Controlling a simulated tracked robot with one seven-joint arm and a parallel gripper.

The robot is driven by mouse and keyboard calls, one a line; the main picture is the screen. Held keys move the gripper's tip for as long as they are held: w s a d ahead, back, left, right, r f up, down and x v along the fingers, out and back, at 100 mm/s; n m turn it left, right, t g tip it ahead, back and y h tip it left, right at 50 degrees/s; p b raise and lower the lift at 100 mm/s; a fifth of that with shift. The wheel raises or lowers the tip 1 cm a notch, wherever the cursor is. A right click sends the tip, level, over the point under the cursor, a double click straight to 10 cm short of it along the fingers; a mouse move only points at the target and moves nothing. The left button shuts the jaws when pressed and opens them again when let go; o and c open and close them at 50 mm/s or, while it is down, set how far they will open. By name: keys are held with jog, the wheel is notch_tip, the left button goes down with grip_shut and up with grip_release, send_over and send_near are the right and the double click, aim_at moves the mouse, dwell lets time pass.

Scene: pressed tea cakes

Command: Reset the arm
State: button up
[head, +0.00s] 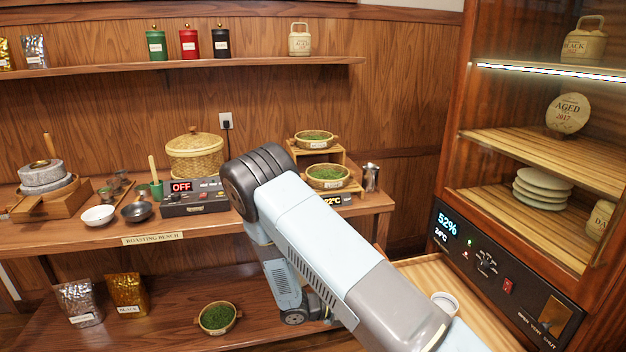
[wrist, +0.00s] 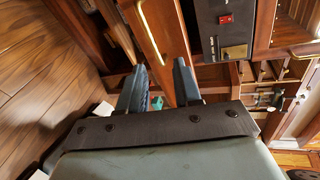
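My gripper (wrist: 160,82) shows in the wrist view with its two dark blue-grey fingers apart. Nothing is held between them; wood furniture and a small teal thing (wrist: 157,103) show behind the gap. In the head view my arm reaches from the lower right up to a bent joint in front of the roasting bench (head: 205,226), then folds down. The fingers cannot be made out there.
A cabinet (head: 470,100) with shelves and a control panel (head: 500,270) stands at the right. A pale wooden surface (head: 425,272) lies beside my arm. The bench holds a lidded basket (head: 194,157), bowls and a grinder (head: 45,178). Open floor (wrist: 45,60) shows in the wrist view.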

jog(key=s+d+r+m+g+y, duration=0.1)
jog(key=s+d+r+m+y, duration=0.15)
jog(key=r+m, duration=0.6)
jog(key=s+d+r+m+g+y, duration=0.1)
jog(key=r+m+y, duration=0.35)
jog(key=r, duration=0.65)
jog(key=s+d+r+m+g+y, duration=0.1)
jog(key=s+d+r+m+y, duration=0.1)
jog(key=r+m, duration=0.65)
jog(key=s+d+r+m+t+y, duration=0.2)
jog(key=s+r+m+t+y, duration=0.3)
jog(key=s+r+m, duration=0.9)
jog(key=s+r+t, duration=0.1)
jog(key=s+r, duration=0.3)
jog(key=r, duration=0.1)
jog(key=shift+s+d+r+t+y, duration=0.15)
jog(key=shift+d+r+t+y, duration=0.05)
jog(key=shift+d+t+y, duration=0.15)
